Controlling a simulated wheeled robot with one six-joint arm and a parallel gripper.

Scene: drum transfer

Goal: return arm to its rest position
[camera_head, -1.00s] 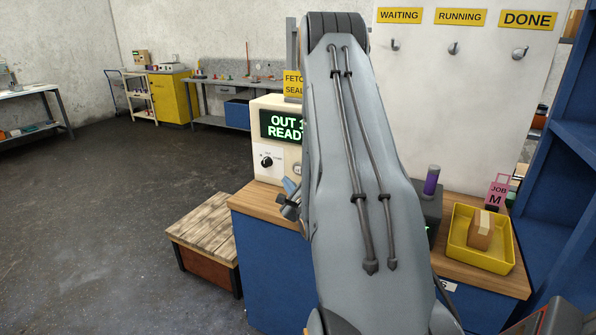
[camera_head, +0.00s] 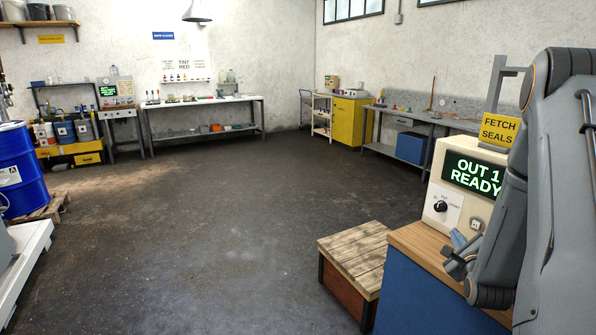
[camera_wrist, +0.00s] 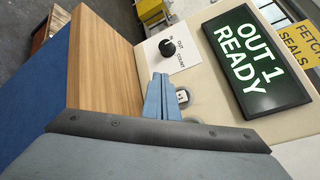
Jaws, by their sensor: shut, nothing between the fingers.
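My gripper (camera_head: 458,240) is at the right of the head view, its blue fingers shut and empty. It is in front of the cream control box, above the wooden bench top. The fingers also show in the wrist view (camera_wrist: 162,98), closed together, with the box's lower face behind them. My grey arm fills the right edge of the head view and hides part of the bench and box.
The cream box (camera_head: 440,207) reads "OUT 1 READY" and stands on the blue bench's wooden top (camera_head: 425,248). A wooden step (camera_head: 355,258) stands left of the bench. A blue drum (camera_head: 20,170) is at far left. The middle floor is clear.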

